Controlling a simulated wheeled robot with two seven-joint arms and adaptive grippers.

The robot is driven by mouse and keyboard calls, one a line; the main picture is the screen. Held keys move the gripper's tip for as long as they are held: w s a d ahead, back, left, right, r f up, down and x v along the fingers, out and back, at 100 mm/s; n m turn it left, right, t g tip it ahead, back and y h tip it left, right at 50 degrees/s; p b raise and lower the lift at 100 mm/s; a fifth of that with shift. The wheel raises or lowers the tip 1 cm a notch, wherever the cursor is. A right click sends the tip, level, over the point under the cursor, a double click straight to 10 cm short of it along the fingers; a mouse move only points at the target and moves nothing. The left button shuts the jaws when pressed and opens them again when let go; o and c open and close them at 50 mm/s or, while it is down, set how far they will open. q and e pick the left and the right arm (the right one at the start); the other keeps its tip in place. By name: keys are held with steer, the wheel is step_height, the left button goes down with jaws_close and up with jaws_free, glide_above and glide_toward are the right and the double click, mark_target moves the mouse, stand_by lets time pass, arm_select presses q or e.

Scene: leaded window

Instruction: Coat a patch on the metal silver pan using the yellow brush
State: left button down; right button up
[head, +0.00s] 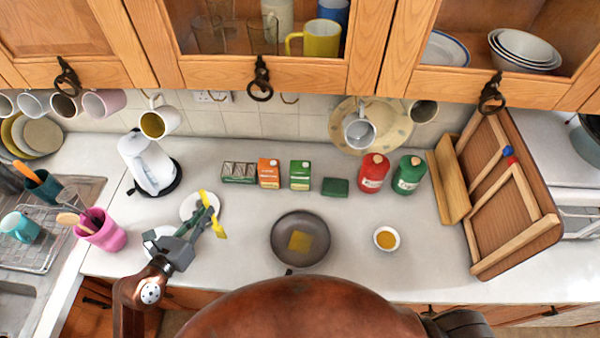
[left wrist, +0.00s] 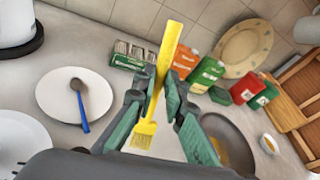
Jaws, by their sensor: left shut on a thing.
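My left gripper (head: 204,221) is shut on the yellow brush (head: 218,229), above the counter to the left of the pan. In the left wrist view the brush (left wrist: 170,55) lies between the green finger pads (left wrist: 165,95), its handle pointing up and its bristles down. The silver-grey metal pan (head: 283,225) sits on the counter, with a square yellow-brown patch (head: 300,241) on its inside bottom. The pan (left wrist: 228,128) is partly hidden by a finger in the left wrist view. The brush and pan are apart. My right gripper is not in view.
A small white bowl (head: 386,248) of amber liquid stands right of the pan. Cartons (head: 269,173) and red and green canisters (head: 373,173) line the back. White plates (head: 189,207) lie near my left gripper. The counter between gripper and pan is clear.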

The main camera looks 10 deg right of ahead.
arm_select(q)
steer(key=d+r+m+g+h+p, duration=0.1)
steer(key=d+r+p, duration=0.15)
steer(key=d, duration=0.25)
steer(key=w+d+r+m+g+h+p, duration=0.1)
steer(key=d+r+p, duration=0.1)
steer(key=d+p, duration=0.25)
steer(key=d+r+m+h+p, duration=0.1)
steer(key=d+r+p, duration=0.1)
steer(key=d, duration=0.4)
steer(key=s+d+r+m+g+h+p, duration=0.25)
steer(key=d+p, duration=0.55)
steer(key=d, duration=0.6)
steer(key=shift+g, duration=0.35)
steer(key=f+b, duration=0.1)
steer(key=f, duration=0.1)
steer(key=f+b, duration=0.1)
steer(key=b, duration=0.1)
steer(key=f+b, duration=0.2)
steer(key=shift+s+a+f, duration=0.2)
steer(key=shift+s+f, duration=0.1)
steer(key=shift+s, duration=0.1)
